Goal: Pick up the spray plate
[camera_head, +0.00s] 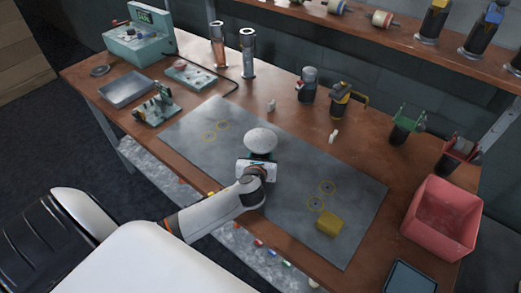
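My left arm comes in from the lower left over the grey mat (185,125). My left gripper (259,158) is above the middle of the mat. A pale, rounded, speckled piece (260,139) shows just beyond the gripper end, with a dark greenish part between them. It may be the spray plate, but I cannot be sure. The fingers are hidden, so I cannot tell whether they are open, shut, or touching the pale piece. My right gripper is not in view.
A yellow block (329,222) lies on the mat near yellow ring marks. A red bin (442,218) stands at the right. Upright cylinders (248,52), dark canisters (308,85) and a green machine (139,40) line the back. A metal tray (126,89) is at the left.

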